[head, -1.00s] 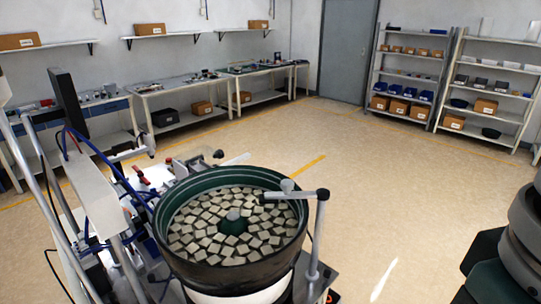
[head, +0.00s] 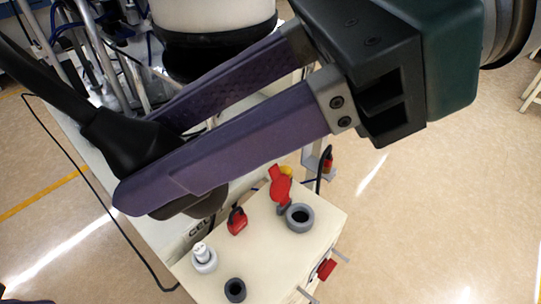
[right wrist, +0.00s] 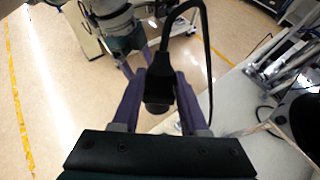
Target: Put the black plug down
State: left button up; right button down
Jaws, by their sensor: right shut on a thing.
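The black plug (head: 118,137) has a thick black cable that runs to the upper left in the head view. My right gripper (head: 148,158) is shut on the plug, with its two purple fingers on either side of it. The plug is near a cream box, and one finger covers part of it. In the right wrist view the plug (right wrist: 158,88) sits between the fingers with its cable arching upward. Whether the plug touches anything below is hidden. My left gripper (right wrist: 136,62) appears small beyond the plug in that view, partly covered; its opening is unclear.
The cream box (head: 265,262) carries a grey ring socket (head: 300,217), a smaller dark socket (head: 235,290), a white connector (head: 203,259), a red padlock-like piece (head: 237,221) and a red handle (head: 280,186). The bowl feeder's base (head: 215,18) stands behind.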

jog(key=w+f+m+t+y+b, duration=0.5)
jog(key=f+t+b, duration=0.3)
jog(key=f+b, duration=0.45)
jog(key=m+t+h+b, duration=0.1)
jog(key=m+t+b, duration=0.45)
jog(key=b, duration=1.35)
send_over(276, 267)
jog(key=shift+n+t, duration=0.25)
jog(key=shift+t, duration=0.2)
notch_tip(276, 267, down, 20)
jog(key=shift+r, duration=0.15)
notch_tip(276, 267, down, 5)
jog(key=b, duration=0.2)
jog(key=shift+r+b, duration=0.15)
jog(key=shift+b, duration=0.2)
pick_arm(q)
notch_tip(276, 267, down, 37)
jog(key=shift+s+f, duration=0.15)
jog(key=shift+s, duration=0.05)
pick_arm(e)
jog(key=shift+c, duration=2.2)
grip_release()
pick_arm(q)
jog(key=shift+d, duration=0.1)
jog(key=shift+f+b, duration=0.4)
jog(key=shift+f, duration=0.1)
pick_arm(e)
jog(key=v, duration=1.2)
jog(key=shift+r+h, duration=0.3)
